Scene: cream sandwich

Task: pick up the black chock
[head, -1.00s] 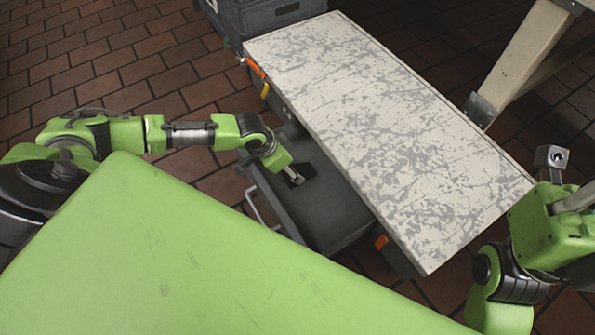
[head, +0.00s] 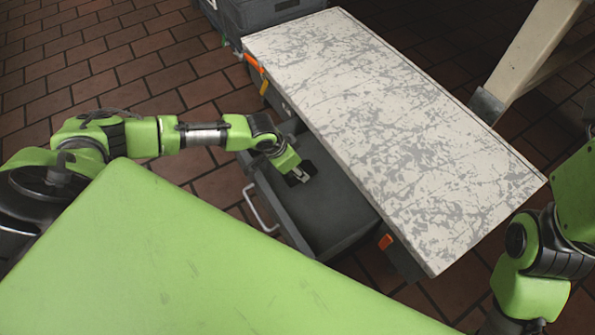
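The black chock (head: 308,168) is a small dark shape inside the open grey drawer (head: 335,208), near the drawer's left end. My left gripper (head: 301,175) reaches down into the drawer right at the chock and covers part of it. The fingertips are small and partly lost against the dark chock, so I cannot tell whether they are open, shut or touching it. My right arm is at the right edge, and its gripper is outside the picture.
A worn white worktop (head: 390,130) stands just behind and to the right of the drawer. A grey crate (head: 265,14) is at the worktop's far end. A wooden leg (head: 525,52) stands at upper right. Brick floor is clear at upper left.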

